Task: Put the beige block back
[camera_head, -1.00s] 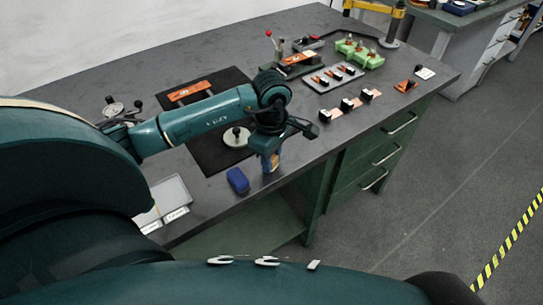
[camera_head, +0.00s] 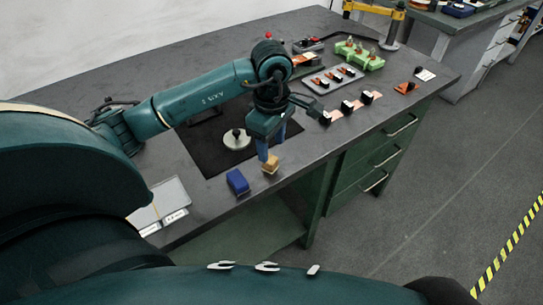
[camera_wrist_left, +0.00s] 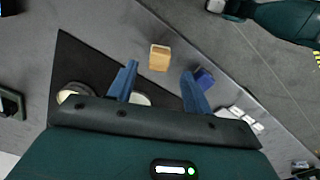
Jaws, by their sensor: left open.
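The beige block (camera_head: 270,165) stands near the table's front edge, beside the dark mat's corner. In the left wrist view the beige block (camera_wrist_left: 160,57) appears between and just beyond the two blue fingertips, with gaps on both sides. My left gripper (camera_head: 268,152) is open, its blue fingers pointing down close above the block; it also shows in the left wrist view (camera_wrist_left: 159,72). One finger partly covers the block in the head view, and I cannot tell whether they touch. My right gripper is not in view.
A blue block (camera_head: 237,181) lies left of the beige block. A round white disc with a black knob (camera_head: 236,139) sits on the dark mat (camera_head: 208,157). Black-and-copper pieces (camera_head: 347,106) and a grey tray (camera_head: 318,88) lie to the right. Bare table surrounds the block's right side.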

